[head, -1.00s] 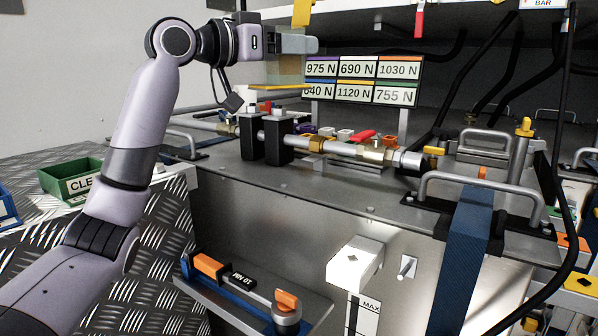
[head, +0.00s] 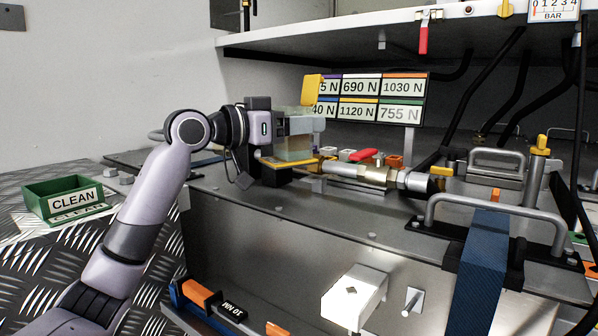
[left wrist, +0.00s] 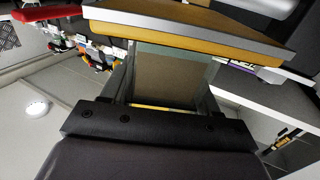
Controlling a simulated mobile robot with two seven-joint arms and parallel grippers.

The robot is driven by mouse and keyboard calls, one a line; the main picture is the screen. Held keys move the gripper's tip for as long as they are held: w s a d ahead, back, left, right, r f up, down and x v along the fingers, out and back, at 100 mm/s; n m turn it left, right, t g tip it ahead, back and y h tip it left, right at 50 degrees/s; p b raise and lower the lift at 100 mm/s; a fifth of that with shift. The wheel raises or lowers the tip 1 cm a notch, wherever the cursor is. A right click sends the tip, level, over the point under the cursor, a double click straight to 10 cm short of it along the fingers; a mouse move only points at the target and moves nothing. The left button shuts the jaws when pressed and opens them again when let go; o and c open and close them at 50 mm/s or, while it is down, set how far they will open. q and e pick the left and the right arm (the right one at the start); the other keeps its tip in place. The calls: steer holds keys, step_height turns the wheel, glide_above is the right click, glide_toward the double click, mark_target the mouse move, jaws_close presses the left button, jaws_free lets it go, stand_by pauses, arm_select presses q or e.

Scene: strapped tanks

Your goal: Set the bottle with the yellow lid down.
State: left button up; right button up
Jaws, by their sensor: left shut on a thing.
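My left gripper (head: 302,125) is shut on the bottle (head: 292,149), a clear, boxy body with an amber tint at the lower part. The yellow lid (head: 312,88) shows above the fingers, and a thin yellow edge shows at the bottom. The bottle looks about upright, low over the metal deck behind the near edge. I cannot tell whether it touches anything. In the left wrist view the clear body (left wrist: 172,75) sits between the fingers, under a broad yellow-edged plate (left wrist: 190,32). My right gripper is not in view.
A metal pipe fitting (head: 362,173) with a red lever lies just right of the bottle. A label board (head: 368,98) stands behind. A handle (head: 500,205) and blue strap (head: 482,265) are at right. A green "CLEAN" bin (head: 62,200) is at left. Bare deck (head: 330,215) shows in front.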

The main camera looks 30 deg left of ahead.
mark_target(299, 165)
arm_select(q)
steer(key=shift+f+b, duration=0.4)
steer(key=shift+f, duration=3.45)
steer(key=shift+f, duration=0.2)
steer(key=o, duration=1.4)
